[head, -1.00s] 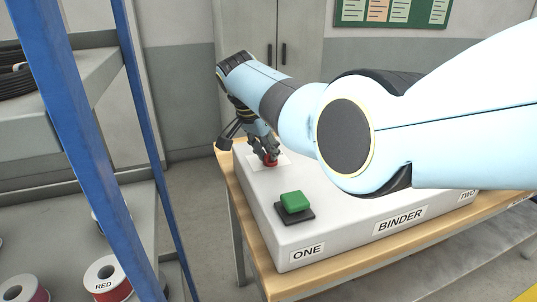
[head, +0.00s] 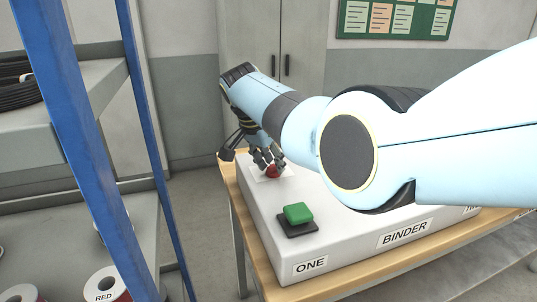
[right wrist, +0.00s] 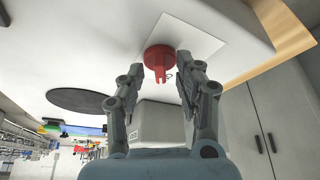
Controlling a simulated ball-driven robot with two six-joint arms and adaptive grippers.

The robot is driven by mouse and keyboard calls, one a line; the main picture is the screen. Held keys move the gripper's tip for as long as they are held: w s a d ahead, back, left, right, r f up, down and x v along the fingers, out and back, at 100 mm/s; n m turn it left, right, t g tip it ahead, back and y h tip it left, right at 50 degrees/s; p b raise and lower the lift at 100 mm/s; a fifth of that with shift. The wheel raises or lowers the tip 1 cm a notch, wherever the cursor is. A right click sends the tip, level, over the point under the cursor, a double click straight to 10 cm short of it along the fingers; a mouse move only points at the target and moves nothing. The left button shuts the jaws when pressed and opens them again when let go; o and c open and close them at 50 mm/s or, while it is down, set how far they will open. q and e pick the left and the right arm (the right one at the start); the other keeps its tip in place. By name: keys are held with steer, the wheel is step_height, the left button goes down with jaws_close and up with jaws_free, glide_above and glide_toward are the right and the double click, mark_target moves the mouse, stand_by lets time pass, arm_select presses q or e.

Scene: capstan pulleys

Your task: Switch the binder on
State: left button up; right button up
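The binder (head: 350,235) is a white box labelled ONE and BINDER. A red rotary knob (head: 272,171) sits on a white plate on its far left part. A green button (head: 298,213) on a black base is nearer its front. My right gripper (head: 262,158) reaches down at the red knob and partly hides it. In the right wrist view my right gripper (right wrist: 160,76) is open. The red knob (right wrist: 159,60) with its bar handle lies between and just beyond the fingertips, with gaps to both fingers. My left gripper is not in view.
The binder stands on a wooden table (head: 264,279). A blue-post rack (head: 75,150) with cable and spools, one labelled RED (head: 104,284), stands at the left. Grey cabinets (head: 262,70) are behind. My right arm covers the binder's right part. Bare floor lies between rack and table.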

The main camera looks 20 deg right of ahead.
steer(key=v, duration=1.1)
steer(key=shift+a+r, duration=0.15)
steer(key=shift+r, duration=0.1)
steer(key=shift+s, duration=0.1)
